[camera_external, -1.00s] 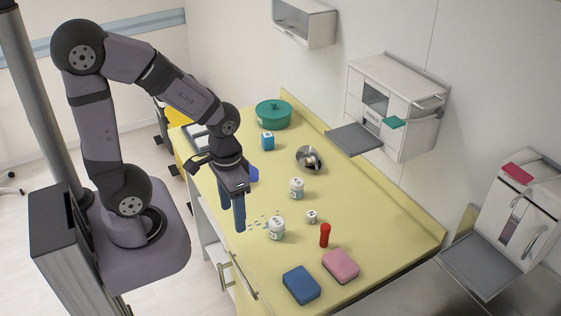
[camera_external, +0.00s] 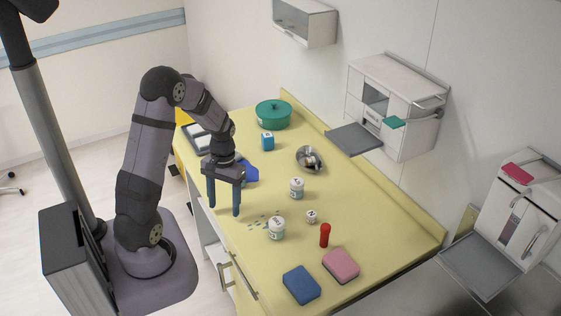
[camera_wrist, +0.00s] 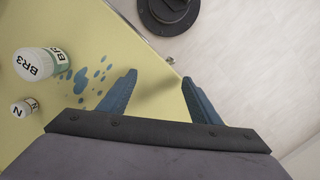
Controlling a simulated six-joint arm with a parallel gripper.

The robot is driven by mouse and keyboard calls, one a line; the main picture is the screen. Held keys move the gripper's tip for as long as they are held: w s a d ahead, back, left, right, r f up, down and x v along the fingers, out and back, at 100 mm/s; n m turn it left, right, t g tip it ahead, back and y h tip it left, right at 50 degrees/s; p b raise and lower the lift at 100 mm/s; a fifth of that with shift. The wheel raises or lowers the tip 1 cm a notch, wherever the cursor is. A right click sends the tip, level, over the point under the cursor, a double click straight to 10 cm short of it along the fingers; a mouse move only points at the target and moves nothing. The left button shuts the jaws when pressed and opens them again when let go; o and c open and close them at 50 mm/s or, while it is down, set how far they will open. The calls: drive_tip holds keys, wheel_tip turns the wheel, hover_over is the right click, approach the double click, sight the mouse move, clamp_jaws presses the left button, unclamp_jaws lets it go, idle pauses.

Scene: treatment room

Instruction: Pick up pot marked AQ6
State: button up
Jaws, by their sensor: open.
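Two white-lidded pots stand upright on the yellow worktop (camera_external: 350,215). The nearer pot (camera_external: 277,230), beside dark spots, is marked BR3 in the wrist view (camera_wrist: 40,64). The other pot (camera_external: 297,190) stands farther back, right of my gripper; its label is too small to read, and it is not visible in the wrist view. I can read AQ6 nowhere. My gripper (camera_external: 224,210) is open and empty, pointing down near the worktop's left edge, to the left of both pots and touching neither. Its two blue fingers (camera_wrist: 158,77) are spread apart in the wrist view.
The right rear worktop is clear.

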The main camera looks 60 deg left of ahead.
drive_tip(key=a, duration=0.1)
drive_tip(key=w+a, duration=0.2)
drive_tip(key=a, duration=0.1)
drive_tip(key=shift+w+f, duration=0.25)
drive_tip(key=shift+f, duration=0.15)
drive_tip(key=shift+m+t+y, duration=0.4)
drive_tip(key=shift+m+t, duration=0.1)
drive_tip(key=shift+m, duration=0.4)
drive_tip(key=w+a+r, duration=0.1)
drive_tip(key=w+a, duration=0.2)
drive_tip(key=w+a+r, duration=0.1)
drive_tip(key=w, duration=0.1)
drive_tip(key=shift+a+r, duration=0.3)
drive_tip(key=shift+a, duration=0.05)
drive_tip(key=w+a+r, duration=0.1)
drive_tip(key=w+a+r+m, duration=0.1)
drive_tip(key=r, duration=0.1)
drive_tip(key=w+r+m, duration=0.1)
drive_tip(key=shift+w+a+r+t+y, duration=0.25)
drive_tip(key=shift+a+t+y, duration=0.15)
drive_tip(key=m, duration=0.2)
drive_tip(key=shift+s+d+r+m, duration=0.25)
drive_tip(key=shift+s+r+m, duration=0.05)
drive_tip(key=shift+s+r, duration=0.05)
drive_tip(key=shift+s+d+m+g+h, duration=0.2)
drive_tip(key=shift+m+g+h, duration=0.1)
drive_tip(key=shift+m, duration=0.5)
drive_tip(key=shift+w+f+p, duration=0.1)
drive_tip(key=shift+f+p, duration=1.65)
drive_tip(key=shift+f, duration=1.95)
